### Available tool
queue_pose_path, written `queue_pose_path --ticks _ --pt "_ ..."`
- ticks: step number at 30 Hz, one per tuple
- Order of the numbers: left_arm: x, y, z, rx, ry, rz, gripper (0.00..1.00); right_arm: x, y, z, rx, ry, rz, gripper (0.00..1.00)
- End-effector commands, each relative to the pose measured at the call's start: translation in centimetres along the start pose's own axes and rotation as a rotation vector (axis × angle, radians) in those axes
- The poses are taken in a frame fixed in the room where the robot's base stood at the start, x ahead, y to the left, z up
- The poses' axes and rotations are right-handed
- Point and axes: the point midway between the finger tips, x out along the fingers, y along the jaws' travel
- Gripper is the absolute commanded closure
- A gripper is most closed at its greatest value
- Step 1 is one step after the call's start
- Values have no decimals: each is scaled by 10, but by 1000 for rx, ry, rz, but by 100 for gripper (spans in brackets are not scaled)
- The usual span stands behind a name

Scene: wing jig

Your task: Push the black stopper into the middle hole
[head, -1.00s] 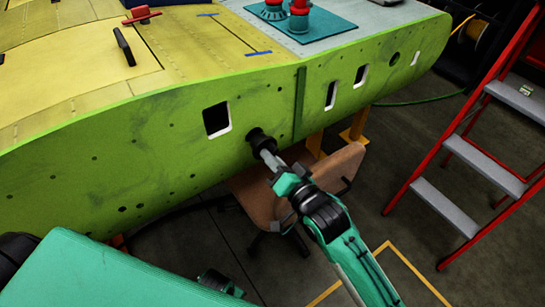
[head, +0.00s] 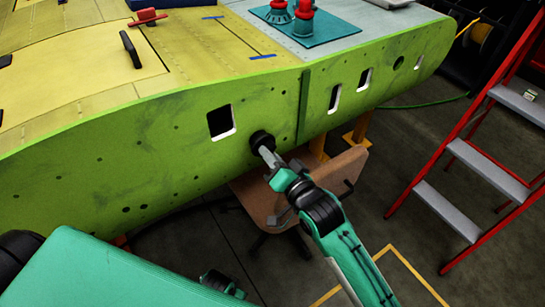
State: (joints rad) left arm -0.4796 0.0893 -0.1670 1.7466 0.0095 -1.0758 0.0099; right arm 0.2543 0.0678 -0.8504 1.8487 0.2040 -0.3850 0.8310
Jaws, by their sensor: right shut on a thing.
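The black stopper (head: 262,141) is at the green side panel (head: 150,150) of the wing, right of and below a square opening (head: 221,122). My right gripper (head: 270,155) is shut on the stopper and points up and left at the panel. The stopper appears against the panel. It hides the panel surface behind it, so I cannot tell how deep it sits or whether a hole is there. My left gripper (head: 222,284) is partly visible low in the picture, and its fingers cannot be made out.
A brown chair (head: 290,195) stands under the wing behind my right arm. A red stepladder (head: 470,150) is at the right. More openings (head: 334,97) run along the panel to the right. A teal mat (head: 305,28) with red-topped tools lies on the wing.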

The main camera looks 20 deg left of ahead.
Motion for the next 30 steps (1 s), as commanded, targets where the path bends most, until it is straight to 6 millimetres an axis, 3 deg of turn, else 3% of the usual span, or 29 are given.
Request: queue_pose_path --ticks 29,30 --pt "0 0 0 0 0 0 67 24 0 0 -1 1 -1 100" --pt "0 0 0 0 0 0 67 24 0 0 0 1 -1 84"
